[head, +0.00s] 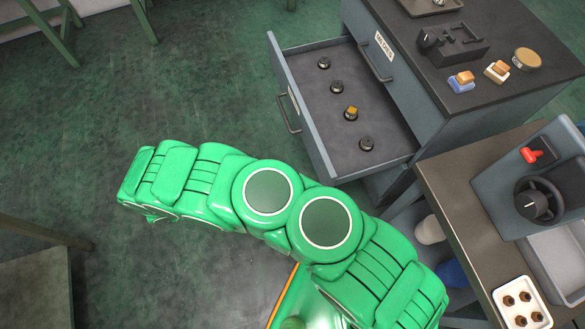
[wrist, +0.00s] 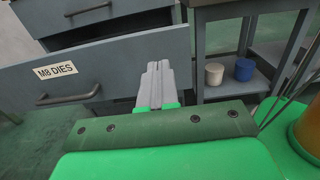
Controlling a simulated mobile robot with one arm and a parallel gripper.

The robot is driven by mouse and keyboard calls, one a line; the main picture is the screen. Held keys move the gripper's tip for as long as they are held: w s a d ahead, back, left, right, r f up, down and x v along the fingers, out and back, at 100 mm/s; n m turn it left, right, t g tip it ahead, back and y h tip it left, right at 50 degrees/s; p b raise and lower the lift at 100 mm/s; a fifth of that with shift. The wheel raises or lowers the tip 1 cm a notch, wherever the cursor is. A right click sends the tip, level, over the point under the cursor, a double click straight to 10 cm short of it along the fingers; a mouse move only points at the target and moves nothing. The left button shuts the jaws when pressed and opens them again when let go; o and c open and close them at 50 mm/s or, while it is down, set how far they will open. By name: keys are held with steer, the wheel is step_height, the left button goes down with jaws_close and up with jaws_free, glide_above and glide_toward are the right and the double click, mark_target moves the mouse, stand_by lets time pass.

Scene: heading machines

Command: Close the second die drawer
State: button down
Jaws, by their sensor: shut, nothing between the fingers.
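The second drawer, labelled M8 DIES, stands pulled out of the grey cabinet. In the head view its inside (head: 345,105) shows several small dies lying on the floor of the drawer, one with a yellowish top. Its front panel and handle face left there. In the wrist view the drawer front (wrist: 100,72) fills the left and middle, with its handle at lower left. My gripper (wrist: 157,70) is shut and empty, pointing at the right part of that front; I cannot tell whether it touches. In the head view my green arm hides the gripper.
The drawer above is shut, its label (head: 384,46) facing the open drawer. The cabinet top (head: 420,70) bears a dark fixture and small coloured parts. A bench (head: 450,190) with a machine stands at right. Below it are a white and a blue pot.

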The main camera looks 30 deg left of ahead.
mark_target(323, 162)
steer(key=x, duration=1.3)
steer(key=shift+w+d, duration=0.1)
steer(key=shift+d, duration=0.05)
steer(key=shift+w, duration=0.1)
steer(key=x, duration=2.7)
steer(key=shift+w+d, duration=0.15)
steer(key=shift+d, duration=0.1)
steer(key=shift+f, duration=0.15)
steer(key=shift+a, duration=0.1)
